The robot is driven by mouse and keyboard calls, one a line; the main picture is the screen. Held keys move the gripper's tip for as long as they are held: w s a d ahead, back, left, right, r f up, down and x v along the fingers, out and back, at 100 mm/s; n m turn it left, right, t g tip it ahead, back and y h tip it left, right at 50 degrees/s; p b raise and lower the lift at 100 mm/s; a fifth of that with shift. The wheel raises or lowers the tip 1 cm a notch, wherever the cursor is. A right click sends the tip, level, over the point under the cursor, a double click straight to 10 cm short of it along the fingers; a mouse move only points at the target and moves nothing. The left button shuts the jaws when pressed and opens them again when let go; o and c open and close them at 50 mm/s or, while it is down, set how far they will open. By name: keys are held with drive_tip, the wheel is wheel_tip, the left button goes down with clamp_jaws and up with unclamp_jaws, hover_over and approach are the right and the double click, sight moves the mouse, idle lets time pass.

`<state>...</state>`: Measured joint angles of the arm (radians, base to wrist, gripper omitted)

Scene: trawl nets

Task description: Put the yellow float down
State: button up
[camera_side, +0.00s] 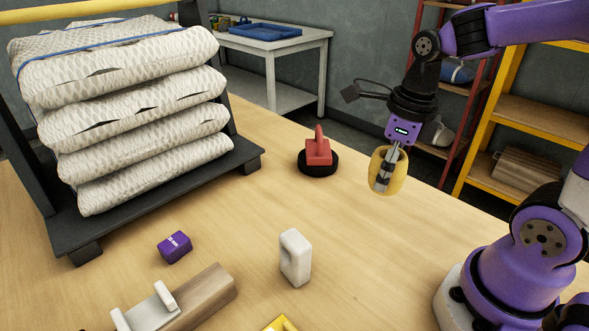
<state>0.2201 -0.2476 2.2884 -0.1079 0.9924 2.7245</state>
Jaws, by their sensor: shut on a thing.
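The yellow float (397,177) is a rounded ring-like piece with a hole. My gripper (384,180) points down and is shut on the yellow float, with its fingers in front of and partly inside it. The float appears held above the right part of the wooden table (350,245), though its exact height is hard to tell. The far side of the float is hidden.
A red piece on a black round base (317,157) stands left of the float. Stacked nets (140,110) fill the left. Table between is clear.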

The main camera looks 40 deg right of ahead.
drive_tip(key=w+a+n, duration=0.4)
drive_tip(key=a, duration=0.5)
drive_tip(key=w+a+n, duration=0.4)
drive_tip(key=a, duration=0.6)
drive_tip(key=shift+f+g+y, duration=0.15)
drive_tip(key=shift+g+y, duration=0.15)
drive_tip(key=shift+y, duration=0.1)
drive_tip(key=w+d+f, duration=0.4)
drive_tip(key=w+d, duration=0.1)
drive_tip(key=w+d+f, duration=0.2)
drive_tip(key=shift+w+d+f, duration=0.25)
drive_tip(key=shift+w, duration=0.05)
drive_tip(key=shift+w+d+f, duration=0.15)
drive_tip(key=shift+w+f, duration=0.05)
drive_tip(key=shift+f, duration=1.95)
drive_tip(key=shift+f, duration=0.15)
drive_tip(key=o, duration=1.1)
